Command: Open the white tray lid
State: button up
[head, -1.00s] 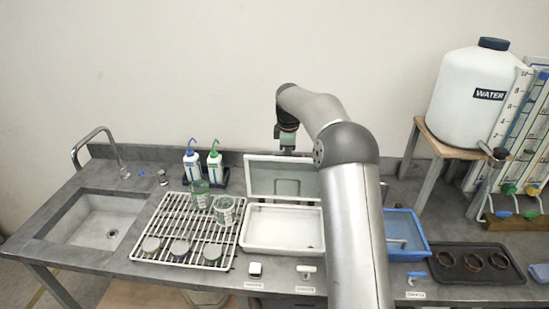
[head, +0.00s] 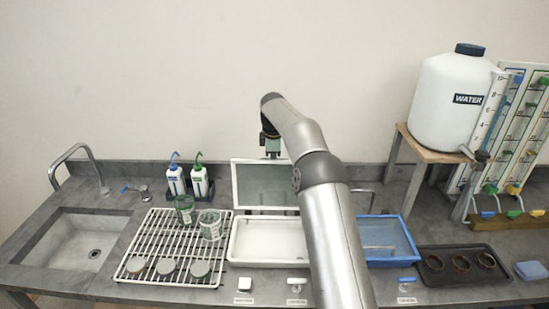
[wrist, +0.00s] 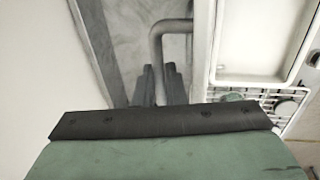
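The white tray (head: 236,262) stands on the bench left of my arm, and its inside is bare to view. Its lid (head: 263,184), a pale frame around a grey-green panel, stands raised and nearly upright at the tray's back edge. My gripper (head: 272,154) is at the lid's top edge, pointing down; whether it touches the lid is unclear. The tray (wrist: 212,82) is at the upper right there. My arm covers the tray's right end.
A white wire rack (head: 150,225) with several jars is left of the tray, two wash bottles (head: 187,181) behind it. A blue tray (head: 412,232) is right of my arm, then a dark tray (head: 432,278). A water tank (head: 450,105) stands back right. The wall is close behind.

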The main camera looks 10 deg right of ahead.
jog(key=o, duration=0.4)
jog(key=shift+f, duration=0.15)
jog(key=shift+o, duration=0.2)
notch_tip(320, 180, up, 12)
jog(key=s, duration=0.2)
jog(key=shift+s+a, duration=0.15)
jog(key=shift+a, duration=0.1)
